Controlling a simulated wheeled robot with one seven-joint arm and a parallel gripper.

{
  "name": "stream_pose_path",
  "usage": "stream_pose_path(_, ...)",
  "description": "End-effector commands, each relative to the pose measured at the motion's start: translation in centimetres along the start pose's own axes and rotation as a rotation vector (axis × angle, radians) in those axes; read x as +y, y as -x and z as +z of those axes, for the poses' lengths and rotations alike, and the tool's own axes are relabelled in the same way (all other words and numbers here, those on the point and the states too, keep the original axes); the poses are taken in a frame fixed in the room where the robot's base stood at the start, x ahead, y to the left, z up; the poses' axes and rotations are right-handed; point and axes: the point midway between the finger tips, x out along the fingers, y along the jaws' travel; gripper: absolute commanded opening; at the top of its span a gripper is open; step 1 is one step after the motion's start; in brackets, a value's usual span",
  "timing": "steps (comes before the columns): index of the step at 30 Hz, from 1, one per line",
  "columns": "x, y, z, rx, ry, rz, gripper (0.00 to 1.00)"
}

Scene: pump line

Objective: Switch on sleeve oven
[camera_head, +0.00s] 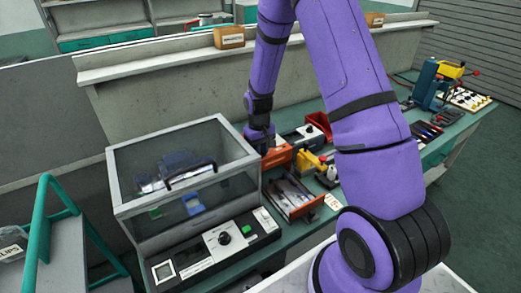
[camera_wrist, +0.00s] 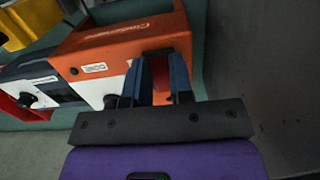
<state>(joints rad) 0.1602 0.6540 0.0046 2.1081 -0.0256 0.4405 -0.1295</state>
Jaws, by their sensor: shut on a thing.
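An orange-and-white bench unit (camera_wrist: 110,45), which I take for the sleeve oven, fills the upper middle of the wrist view. It has a black knob, a dark display panel and a white label on its orange cover. In the head view its orange cover (camera_head: 277,157) shows right of the clear cabinet. My gripper (camera_wrist: 162,65) is at the end of this unit, its two dark fingers close together over a dark switch-like part (camera_wrist: 158,53) and shut on it. The fingers hide most of that part, so I cannot tell its position. In the head view my arm ends behind the cabinet's right corner.
A clear-walled cabinet (camera_head: 118,182) with a dark control panel (camera_head: 165,271) stands at left. A tray (camera_head: 314,211), a yellow device (camera_head: 310,162) and a red bin (camera_head: 320,122) crowd the bench at right. A grey wall (camera_wrist: 260,60) is close beside my gripper.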

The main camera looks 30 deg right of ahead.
Motion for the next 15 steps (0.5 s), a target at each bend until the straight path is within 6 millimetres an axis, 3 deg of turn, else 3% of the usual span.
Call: stream_pose_path(15, -0.04, 0.27, -0.62, -0.316, 0.000, 0.001, 0.00)
